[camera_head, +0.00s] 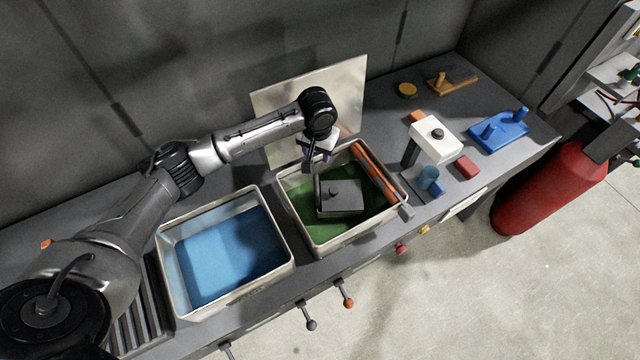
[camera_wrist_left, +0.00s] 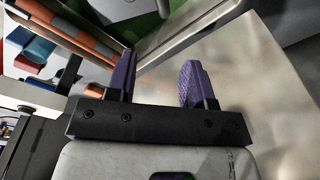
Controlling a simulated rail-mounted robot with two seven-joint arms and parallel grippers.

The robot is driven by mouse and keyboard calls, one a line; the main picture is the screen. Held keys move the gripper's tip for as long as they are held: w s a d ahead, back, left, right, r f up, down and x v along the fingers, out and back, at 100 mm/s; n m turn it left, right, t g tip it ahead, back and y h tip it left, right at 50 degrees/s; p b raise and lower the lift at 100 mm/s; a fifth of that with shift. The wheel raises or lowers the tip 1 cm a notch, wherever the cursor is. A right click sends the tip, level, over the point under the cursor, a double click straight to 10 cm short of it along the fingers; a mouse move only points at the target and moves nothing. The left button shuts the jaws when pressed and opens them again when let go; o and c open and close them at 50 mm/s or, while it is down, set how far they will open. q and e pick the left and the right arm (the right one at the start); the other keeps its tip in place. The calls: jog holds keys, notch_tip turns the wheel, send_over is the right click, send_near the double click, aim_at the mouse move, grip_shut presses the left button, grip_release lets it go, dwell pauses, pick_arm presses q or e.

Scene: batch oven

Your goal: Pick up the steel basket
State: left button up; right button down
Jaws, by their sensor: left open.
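The steel basket (camera_head: 341,198) is a dark grey box with an upright handle at its left side. It sits in the right-hand tub (camera_head: 318,252), which has a pale rim and a green inside. My left gripper (camera_head: 309,163) is over the far left part of this tub, close to the basket's handle; the head view does not show whether they touch. In the left wrist view its two purple fingers (camera_wrist_left: 160,82) are apart with nothing between them. A dark shape at the top edge there may be part of the basket. My right gripper is not in view.
A tub with a blue inside (camera_head: 172,262) stands left of the green one. An orange bar (camera_head: 376,172) lies along the green tub's right side. A pale upright panel (camera_head: 350,85) stands behind. A white-topped device (camera_head: 436,138) and a blue fixture (camera_head: 498,131) are to the right.

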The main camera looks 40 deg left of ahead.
aim_at(316, 183)
pick_arm(q)
jog(key=f+n, duration=0.1)
jog(key=f, duration=0.2)
jog(key=s+f+n, duration=0.1)
jog(key=f+n, duration=0.1)
jog(key=f, duration=0.1)
jog(key=f+n, duration=0.2)
jog(key=f, duration=0.1)
jog(key=shift+s+d+g+h+p, duration=0.25)
jog(key=shift+d+g+h+p, duration=0.05)
jog(key=shift+d+g, duration=0.1)
notch_tip(316, 183, down, 4)
jog(key=shift+r+p, duration=0.1)
jog(key=shift+p, duration=0.25)
jog(key=shift+f, duration=0.7)
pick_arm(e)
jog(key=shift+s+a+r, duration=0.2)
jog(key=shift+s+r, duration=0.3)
pick_arm(q)
jog(key=c, duration=0.7)
grip_shut()
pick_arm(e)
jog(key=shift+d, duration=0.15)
